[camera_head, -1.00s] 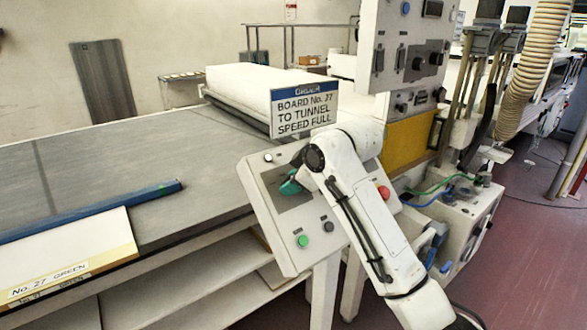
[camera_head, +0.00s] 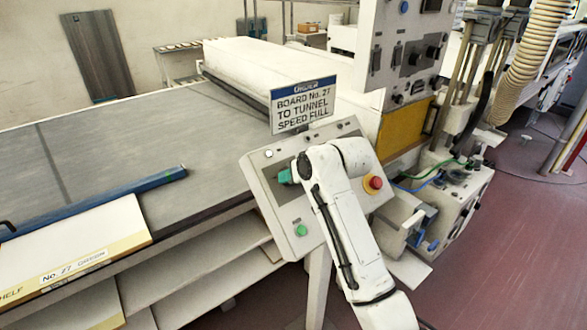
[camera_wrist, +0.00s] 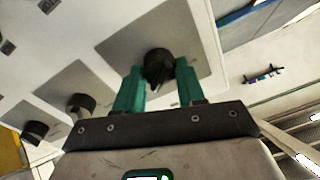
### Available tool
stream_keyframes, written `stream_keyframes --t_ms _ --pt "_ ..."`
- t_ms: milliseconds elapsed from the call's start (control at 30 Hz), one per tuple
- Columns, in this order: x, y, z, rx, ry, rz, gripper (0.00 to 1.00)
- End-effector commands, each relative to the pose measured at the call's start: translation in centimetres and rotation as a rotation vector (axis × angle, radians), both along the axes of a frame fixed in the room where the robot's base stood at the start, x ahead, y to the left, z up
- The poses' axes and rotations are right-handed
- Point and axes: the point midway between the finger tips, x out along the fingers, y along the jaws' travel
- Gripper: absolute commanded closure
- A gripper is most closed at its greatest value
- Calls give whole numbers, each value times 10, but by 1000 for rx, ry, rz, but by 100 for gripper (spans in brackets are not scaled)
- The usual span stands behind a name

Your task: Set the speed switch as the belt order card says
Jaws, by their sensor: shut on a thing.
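The belt order card (camera_head: 303,104) stands above the panel and reads "BOARD No. 27 TO TUNNEL SPEED FULL". The sloped grey control panel (camera_head: 262,161) is below it, beside the belt. In the wrist view, a black rotary switch (camera_wrist: 158,66) sits on a grey plate between the teal fingers of my gripper (camera_wrist: 159,88), which is shut on it. The teal fingers (camera_head: 284,176) also show over the panel's left part in the head view. My arm covers much of the panel. The switch's setting and any scale marks cannot be made out.
Two more black knobs (camera_wrist: 80,104) (camera_wrist: 35,131) show in the wrist view. A blue bar (camera_head: 140,192) and a board labelled No. 27 (camera_head: 110,222) lie at left.

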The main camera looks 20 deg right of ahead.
Motion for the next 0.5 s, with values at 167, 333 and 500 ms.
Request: stream_keyframes --t_ms 167,333,500 --pt "-1 0 -1 59 27 -63 92" --pt "-1 0 -2 94 37 -99 92" --pt "-1 0 -3 109 42 -115 92"
